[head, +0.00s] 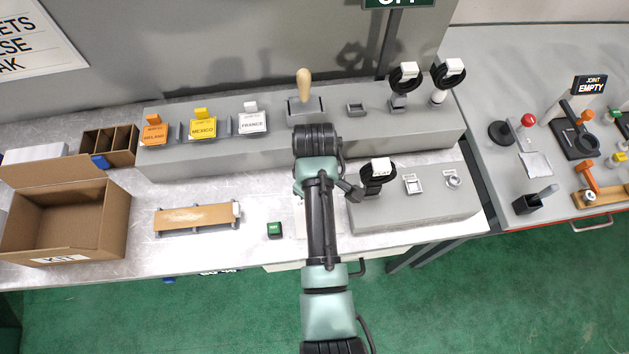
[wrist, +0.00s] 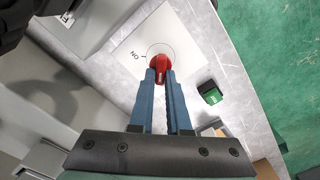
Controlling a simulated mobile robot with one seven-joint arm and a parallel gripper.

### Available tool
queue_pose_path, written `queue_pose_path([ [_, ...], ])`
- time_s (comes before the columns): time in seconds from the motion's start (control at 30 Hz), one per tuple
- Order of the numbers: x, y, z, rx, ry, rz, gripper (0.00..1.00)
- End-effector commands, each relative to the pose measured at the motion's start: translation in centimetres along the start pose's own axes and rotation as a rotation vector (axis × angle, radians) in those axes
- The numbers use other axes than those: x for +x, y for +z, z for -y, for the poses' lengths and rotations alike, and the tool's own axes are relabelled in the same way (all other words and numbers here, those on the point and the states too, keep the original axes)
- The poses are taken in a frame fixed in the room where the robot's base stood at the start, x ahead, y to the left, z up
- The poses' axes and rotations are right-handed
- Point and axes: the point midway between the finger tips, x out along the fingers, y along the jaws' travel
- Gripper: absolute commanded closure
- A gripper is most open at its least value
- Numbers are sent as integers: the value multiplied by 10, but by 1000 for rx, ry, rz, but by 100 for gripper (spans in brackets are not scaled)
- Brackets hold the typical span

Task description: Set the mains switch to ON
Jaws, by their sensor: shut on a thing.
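The mains switch is a red knob (wrist: 160,65) on a white plate (wrist: 182,28) marked ON, seen in the wrist view. The ON mark and its short tick sit at the left of the circle around the knob. My gripper (wrist: 161,76) is shut on the red knob, with a blue finger on either side of it. I cannot tell clearly which way the knob points. In the head view my arm hides the knob and fingers. A green sign (head: 398,3) at the top edge is cut off and appears to read OFF.
A green block (head: 274,230) lies on the bench left of my arm. A grey raised box (head: 425,205) with a black coil and small fittings stands to the right. The long grey ledge (head: 215,160) behind carries labelled cards and a wooden-handled tool. A cardboard box (head: 115,235) stands at left.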

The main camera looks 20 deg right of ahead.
Motion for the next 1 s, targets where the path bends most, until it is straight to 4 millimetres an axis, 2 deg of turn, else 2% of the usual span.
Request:
queue_pose_path([
  [0.47, -2, 0, 0, 72, -2, 1, 100],
  [1.0, -3, 0, -4, 526, -1, 1, 100],
])
